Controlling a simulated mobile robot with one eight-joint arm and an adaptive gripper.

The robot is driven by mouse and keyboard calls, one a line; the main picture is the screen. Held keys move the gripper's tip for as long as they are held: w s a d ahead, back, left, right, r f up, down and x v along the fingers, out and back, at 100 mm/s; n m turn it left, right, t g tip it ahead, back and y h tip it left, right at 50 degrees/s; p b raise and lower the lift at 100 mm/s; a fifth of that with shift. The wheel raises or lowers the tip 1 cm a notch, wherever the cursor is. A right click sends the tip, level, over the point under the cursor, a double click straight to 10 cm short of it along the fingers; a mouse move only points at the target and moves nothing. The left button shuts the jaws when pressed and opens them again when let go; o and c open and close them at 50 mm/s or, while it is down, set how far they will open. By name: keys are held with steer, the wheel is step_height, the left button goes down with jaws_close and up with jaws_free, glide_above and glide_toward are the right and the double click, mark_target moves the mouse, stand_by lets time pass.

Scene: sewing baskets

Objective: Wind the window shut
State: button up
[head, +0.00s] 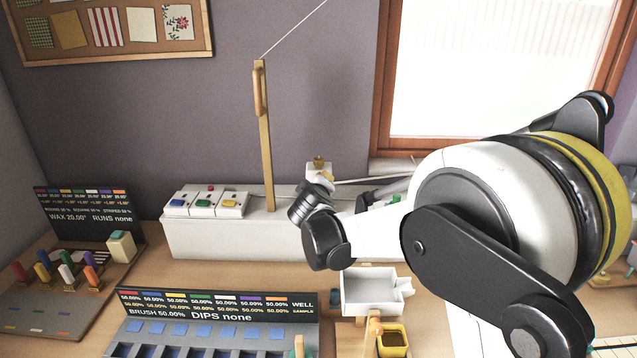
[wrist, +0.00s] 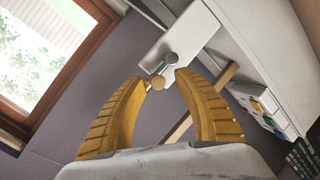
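The window (head: 460,70) has a brown wooden frame and stands at the upper right in the head view; it also shows in the wrist view (wrist: 45,50) at the upper left. I cannot tell how far it stands open. In the wrist view a white plate (wrist: 188,32) carries a short grey crank (wrist: 171,60) with a round tan knob (wrist: 158,82). My gripper (wrist: 165,78) has its two yellow fingers apart, with the knob between or just beyond their tips. I see no clear grip on it. In the head view the gripper and plate are small and hard to tell apart.
A long white box (head: 235,236) with coloured buttons stands against the wall below. A wooden post (head: 266,150) with a cord rises left of my wrist. A white tray (head: 368,292) and a display board (head: 215,306) stand nearer on the table.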

steer(key=s, duration=0.5)
steer(key=shift+s+a, duration=0.1)
steer(key=shift+a, duration=0.05)
steer(key=s+d+r+m+g+h, duration=0.1)
steer(key=s+d+m+g, duration=0.15)
steer(key=s+d, duration=0.55)
steer(key=s+d+r+m+g, duration=0.25)
steer(key=s+d, duration=0.35)
steer(key=s, duration=0.4)
steer(key=s+f+m+g+y, duration=0.1)
steer(key=s+f+m, duration=0.1)
steer(key=s, duration=0.8)
steer(key=s+d+f+m+g+y, duration=0.1)
steer(key=s+f, duration=0.4)
steer(key=s, duration=0.5)
steer(key=shift+d+m, duration=0.25)
steer(key=shift+m, duration=0.55)
